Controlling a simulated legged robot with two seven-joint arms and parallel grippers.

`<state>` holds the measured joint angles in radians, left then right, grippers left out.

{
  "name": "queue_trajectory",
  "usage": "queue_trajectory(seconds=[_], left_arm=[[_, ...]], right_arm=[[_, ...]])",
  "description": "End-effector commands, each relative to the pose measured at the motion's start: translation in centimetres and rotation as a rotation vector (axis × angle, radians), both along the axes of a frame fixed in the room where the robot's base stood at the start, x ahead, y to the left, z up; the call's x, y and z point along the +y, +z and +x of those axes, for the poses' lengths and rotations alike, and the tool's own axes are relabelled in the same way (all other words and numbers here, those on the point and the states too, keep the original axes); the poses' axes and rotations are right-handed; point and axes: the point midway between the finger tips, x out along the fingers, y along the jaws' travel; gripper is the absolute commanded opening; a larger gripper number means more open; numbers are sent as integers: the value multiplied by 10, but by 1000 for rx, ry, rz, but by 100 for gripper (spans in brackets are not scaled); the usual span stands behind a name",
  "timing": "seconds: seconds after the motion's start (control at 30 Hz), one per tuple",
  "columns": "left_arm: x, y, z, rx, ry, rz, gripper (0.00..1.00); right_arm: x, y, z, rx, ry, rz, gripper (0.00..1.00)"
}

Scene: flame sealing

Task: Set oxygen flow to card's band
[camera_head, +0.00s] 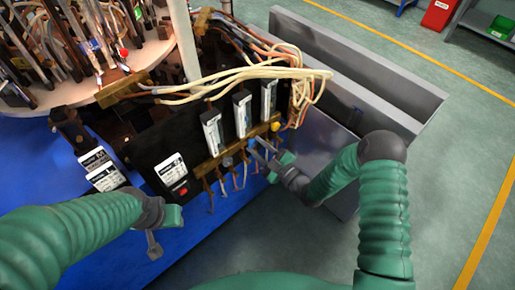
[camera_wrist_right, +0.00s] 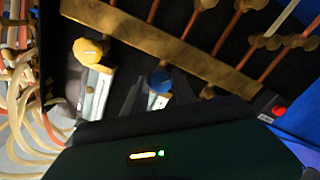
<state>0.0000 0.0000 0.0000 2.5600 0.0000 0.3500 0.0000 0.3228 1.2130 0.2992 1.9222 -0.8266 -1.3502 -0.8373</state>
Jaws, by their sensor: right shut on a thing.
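A dark panel carries three upright flow tubes, the left one (camera_head: 212,132), the middle one (camera_head: 243,115) and the right one (camera_head: 268,98). A yellow knob (camera_head: 275,126) sits below the right tube and also shows in the wrist view (camera_wrist_right: 89,51). My right gripper (camera_head: 257,149) is at the lower front of the panel, beside the yellow knob. In the wrist view its fingers are around a blue knob (camera_wrist_right: 160,78), shut on it. My left gripper (camera_head: 155,244) hangs low before the panel, its jaws unclear. White cards (camera_head: 172,170) are too small to read.
Pale hoses (camera_head: 240,78) loop above the tubes. A brass rail (camera_head: 215,163) runs along the panel's lower edge, with thin pipes below. A red button (camera_head: 183,190) is at the panel's left.

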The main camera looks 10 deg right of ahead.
Motion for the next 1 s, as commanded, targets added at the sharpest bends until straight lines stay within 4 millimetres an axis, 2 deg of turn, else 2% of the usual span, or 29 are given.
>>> queue_trajectory(seconds=[0.3,0.83,0.87,1.0], left_arm=[[0,-6,0,0,0,0,36],[0,-6,0,0,0,0,36],[0,-6,0,0,0,0,36],[0,-6,0,0,0,0,36]], right_arm=[[0,-1,0,-73,1,-104,0],[0,-1,-1,-87,2,-123,0],[0,-1,-1,-86,3,-124,35],[0,-1,-1,-87,2,-123,53]])
